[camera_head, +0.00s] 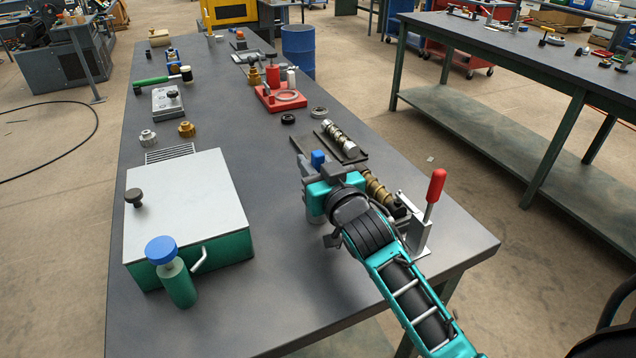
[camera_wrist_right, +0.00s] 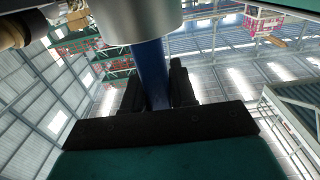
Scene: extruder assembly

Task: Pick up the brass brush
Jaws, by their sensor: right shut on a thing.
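My right gripper (camera_head: 320,170) is over the near right part of the dark table and is shut on a blue handle (camera_head: 318,158). In the right wrist view the blue handle (camera_wrist_right: 151,75) stands between the two dark fingers (camera_wrist_right: 155,92) and meets a grey cylinder (camera_wrist_right: 138,18). A grey cylinder (camera_head: 314,208) also shows under the gripper in the head view. No brass bristles show, so I cannot tell for sure that the handle is the brass brush's. My left gripper is out of view.
A green box with a grey lid (camera_head: 190,185) and a blue-capped bottle (camera_head: 178,283) stand at left. The table's front middle (camera_head: 270,300) is clear.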

